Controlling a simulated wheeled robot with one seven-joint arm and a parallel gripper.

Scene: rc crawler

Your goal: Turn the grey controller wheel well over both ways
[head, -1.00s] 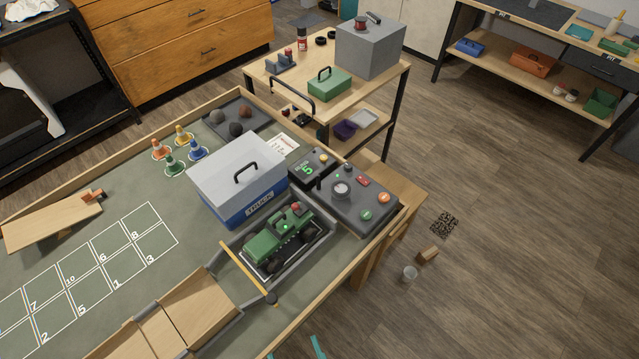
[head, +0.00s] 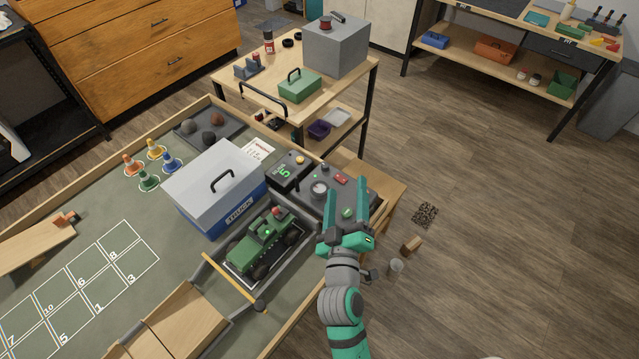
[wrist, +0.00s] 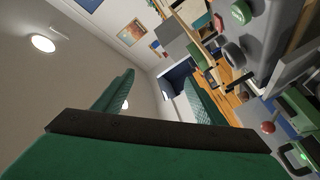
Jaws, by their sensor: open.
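The grey controller wheel (head: 319,188) is a round pale dial on the dark controller box (head: 309,206) at the table's right end. My gripper (head: 347,184) is open and empty, its two teal fingers pointing away over the right part of the box. The wheel is just left of the left finger, not between the fingers. I cannot tell how high the fingers are above the box. In the wrist view a grey round knob (wrist: 233,52) that looks like the wheel is right of the fingers. A green button (head: 348,212) shows between the fingers.
A green crawler (head: 258,247) sits in a grey-walled bay left of my arm. A blue and white truck box (head: 203,190) stands behind it. A small display box (head: 290,170) adjoins the controller. Floor to the right is mostly clear.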

